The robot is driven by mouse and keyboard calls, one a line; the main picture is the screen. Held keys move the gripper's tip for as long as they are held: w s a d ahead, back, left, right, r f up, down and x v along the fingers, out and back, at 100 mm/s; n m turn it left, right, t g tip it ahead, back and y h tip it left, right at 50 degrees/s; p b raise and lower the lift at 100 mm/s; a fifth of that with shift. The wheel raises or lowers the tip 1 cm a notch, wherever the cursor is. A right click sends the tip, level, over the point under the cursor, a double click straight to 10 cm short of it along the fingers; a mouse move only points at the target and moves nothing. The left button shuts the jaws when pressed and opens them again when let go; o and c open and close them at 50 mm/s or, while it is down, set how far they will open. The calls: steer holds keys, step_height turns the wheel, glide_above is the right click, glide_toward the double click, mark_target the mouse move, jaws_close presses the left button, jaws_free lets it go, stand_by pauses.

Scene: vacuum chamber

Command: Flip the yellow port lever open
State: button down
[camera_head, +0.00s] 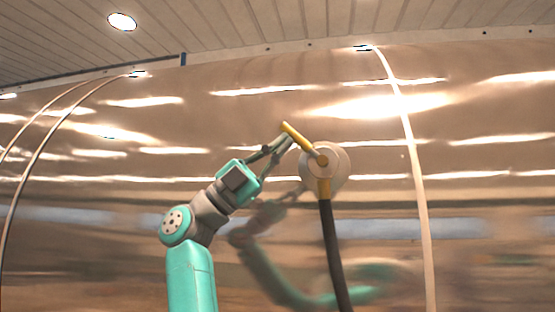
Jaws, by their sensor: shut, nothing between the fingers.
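The yellow lever (302,138) sits on a round pale port (338,168) on the shiny metal wall. It slants from the port's hub up and to the left, its free end at the upper left. My gripper (288,139) is shut with nothing between its fingers. Its fingertips are at the lever's outer end, overlapping it in the picture; I cannot tell whether they touch.
The curved, reflective chamber wall (490,130) fills the background and mirrors my arm. A pale vertical strip (412,160) runs down the wall to the right of the port. Thin curved lines (45,145) run down at the left.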

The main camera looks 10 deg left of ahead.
mark_target(294, 132)
steer(key=r+g+y, duration=0.1)
steer(key=d+r+m+g+y, duration=0.1)
steer(key=shift+d+r+y, duration=0.15)
steer(key=shift+y, duration=0.25)
steer(key=shift+s+d+r+m, duration=0.1)
steer(key=shift+d+r+m, duration=0.2)
steer(key=shift+d+r, duration=0.4)
steer(key=shift+x, duration=0.95)
steer(key=shift+s+r, duration=0.1)
steer(key=shift+s, duration=0.05)
